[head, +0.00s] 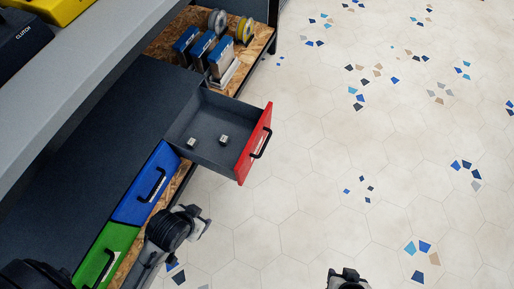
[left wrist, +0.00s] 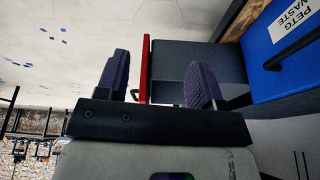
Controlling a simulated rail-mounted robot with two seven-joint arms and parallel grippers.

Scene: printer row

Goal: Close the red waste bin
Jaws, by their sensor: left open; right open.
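The red waste bin (head: 217,136) is a dark drawer with a red front (head: 255,145) and a black handle (head: 261,143). My left gripper (head: 203,222) is open, near the bin's lower side in the head view, apart from the red front there. In the left wrist view the red front (left wrist: 144,70) shows edge-on between the two open fingers; I cannot tell whether they touch it. My right gripper (head: 346,274) is at the bottom edge over the floor, open, mostly cut off.
The blue bin (head: 148,183) and green bin (head: 107,258) beside it are shut. The blue one is labelled PETG WASTE in the left wrist view (left wrist: 297,15). A wooden shelf (head: 168,35) with spools and boxes lies beyond the red bin. The tiled floor (head: 390,150) to the right is clear.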

